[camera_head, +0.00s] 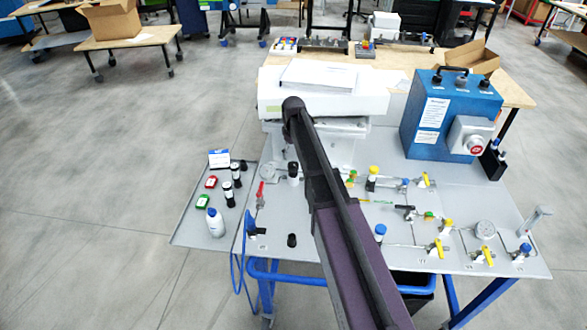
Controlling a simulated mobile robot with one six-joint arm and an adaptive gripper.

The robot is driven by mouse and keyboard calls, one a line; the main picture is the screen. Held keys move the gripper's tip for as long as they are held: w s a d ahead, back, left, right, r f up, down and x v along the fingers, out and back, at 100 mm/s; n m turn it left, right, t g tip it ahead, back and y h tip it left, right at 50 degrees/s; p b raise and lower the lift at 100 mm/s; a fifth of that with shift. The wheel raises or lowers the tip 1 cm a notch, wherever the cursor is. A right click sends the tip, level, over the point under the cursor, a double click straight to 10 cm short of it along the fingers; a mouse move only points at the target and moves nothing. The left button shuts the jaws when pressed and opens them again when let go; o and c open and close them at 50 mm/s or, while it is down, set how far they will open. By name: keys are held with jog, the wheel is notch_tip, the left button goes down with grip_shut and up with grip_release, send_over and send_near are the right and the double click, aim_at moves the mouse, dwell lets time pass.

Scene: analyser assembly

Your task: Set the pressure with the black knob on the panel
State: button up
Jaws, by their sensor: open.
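A grey panel (270,222) with valves, gauges and fittings covers the front of the workbench. A small black knob (292,240) stands on its left part. A taller black knob-like fitting (293,172) stands farther back, beside a round gauge (267,171). I cannot tell which of the two is the pressure knob. A second round gauge (485,229) sits on the right of the panel. My arm crosses the middle of the panel and hides part of it. My gripper does not show in this view.
A white instrument (322,92) stands at the back, and a blue box (448,118) with a red button stands right of it. A side tray (187,232) holds a bottle, vials and small coloured items. Yellow-handled valves (437,247) rise from the panel's right. Open floor lies left.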

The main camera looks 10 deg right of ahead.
aim_at(294, 164)
jog(key=shift+f+b, duration=2.55)
jog(key=shift+f, duration=0.3)
jog(key=c, duration=1.1)
